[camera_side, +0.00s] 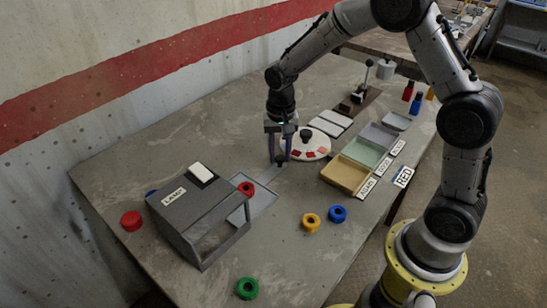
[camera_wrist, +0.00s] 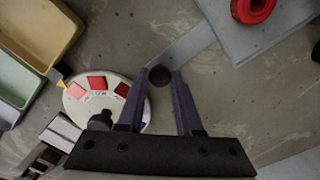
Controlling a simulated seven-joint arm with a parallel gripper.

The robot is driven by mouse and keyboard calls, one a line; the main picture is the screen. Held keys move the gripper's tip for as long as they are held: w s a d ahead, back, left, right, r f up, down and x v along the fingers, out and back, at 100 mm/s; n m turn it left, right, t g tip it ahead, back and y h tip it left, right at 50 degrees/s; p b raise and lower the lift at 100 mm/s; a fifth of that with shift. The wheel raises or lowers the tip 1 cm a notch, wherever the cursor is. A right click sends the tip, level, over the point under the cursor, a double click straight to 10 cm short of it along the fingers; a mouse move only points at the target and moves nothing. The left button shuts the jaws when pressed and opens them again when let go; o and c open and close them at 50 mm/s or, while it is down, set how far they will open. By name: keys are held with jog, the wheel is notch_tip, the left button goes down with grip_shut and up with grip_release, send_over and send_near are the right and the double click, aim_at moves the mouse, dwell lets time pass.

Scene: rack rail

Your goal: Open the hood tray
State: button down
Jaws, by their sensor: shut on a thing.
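The hood (camera_side: 200,210) is a grey box with a label reading "LAMP" on its sloped top, at the left of the table. A flat grey tray (camera_side: 262,203) sticks out from its right side. A red ring (camera_side: 246,188) lies on the tray near the hood. A thin grey strip runs from the tray to a dark round knob (camera_wrist: 158,75). My gripper (camera_side: 278,157) points down and is shut on this knob, with a finger on either side. In the wrist view the tray (camera_wrist: 280,38) and red ring (camera_wrist: 250,9) show at upper right.
A round white dial (camera_side: 318,147) with red patches stands close to my gripper. Labelled bins (camera_side: 345,175) lie to the right. Blue (camera_side: 338,214), yellow (camera_side: 311,222), green (camera_side: 247,288) and red (camera_side: 131,221) rings lie loose on the table.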

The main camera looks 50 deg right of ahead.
jog(key=c, duration=0.6)
grip_release()
jog(key=shift+r, duration=0.15)
notch_tip(320, 180, up, 14)
jog(key=shift+f, duration=0.2)
jog(key=s+r+n+t, duration=0.2)
jog(key=s+r+t, duration=0.2)
jog(key=s+r, duration=0.7)
jog(key=s+f+n, duration=0.2)
jog(key=s, duration=0.2)
jog(key=s+f+n+t, duration=0.1)
jog(key=s+f+n, duration=0.1)
jog(key=s, duration=0.3)
jog(key=s+a+f+n, duration=0.1)
jog(key=s+f+n, duration=0.2)
jog(key=s, duration=0.1)
jog(key=shift+s+a+f+t, duration=0.1)
jog(key=shift+s+t, duration=0.2)
